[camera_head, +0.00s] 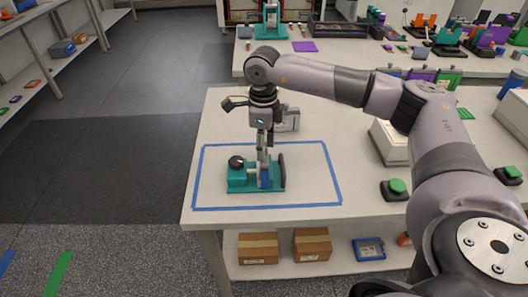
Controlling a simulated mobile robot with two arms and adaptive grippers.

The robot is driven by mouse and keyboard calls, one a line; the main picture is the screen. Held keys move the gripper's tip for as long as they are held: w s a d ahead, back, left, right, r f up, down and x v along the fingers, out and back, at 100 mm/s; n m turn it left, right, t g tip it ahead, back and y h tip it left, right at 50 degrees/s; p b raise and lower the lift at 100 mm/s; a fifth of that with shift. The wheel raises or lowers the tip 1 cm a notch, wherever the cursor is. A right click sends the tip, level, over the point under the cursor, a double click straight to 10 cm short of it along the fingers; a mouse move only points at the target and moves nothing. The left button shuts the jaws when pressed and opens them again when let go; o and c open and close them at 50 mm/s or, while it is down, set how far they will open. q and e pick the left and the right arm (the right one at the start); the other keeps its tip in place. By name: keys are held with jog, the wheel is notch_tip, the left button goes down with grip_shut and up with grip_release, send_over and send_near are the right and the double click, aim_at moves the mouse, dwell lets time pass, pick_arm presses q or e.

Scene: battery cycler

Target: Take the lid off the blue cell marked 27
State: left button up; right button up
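A small blue part (265,179), likely the blue cell, sits in a teal fixture (240,184) on the white table. It is too small for me to read a number on it, and its lid cannot be made out. The fixture has a black knob (236,162) at its left and a dark upright plate (282,171) at its right. My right gripper (263,158) points straight down directly above the blue part, its fingertips at or very near its top. Whether the fingers are closed on anything is unclear. My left gripper is out of view.
Blue tape (335,172) frames the fixture on the table. Behind my gripper is a small grey box (287,120). At the right are pale machines (390,142) and a green button (397,186). Cardboard boxes (257,247) lie on the shelf below.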

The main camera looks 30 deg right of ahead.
jog(key=c, duration=0.5)
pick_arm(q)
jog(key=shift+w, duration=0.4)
pick_arm(e)
grip_shut()
jog(key=shift+r, duration=0.1)
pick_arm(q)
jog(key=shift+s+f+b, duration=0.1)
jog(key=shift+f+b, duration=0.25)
pick_arm(e)
notch_tip(320, 180, up, 20)
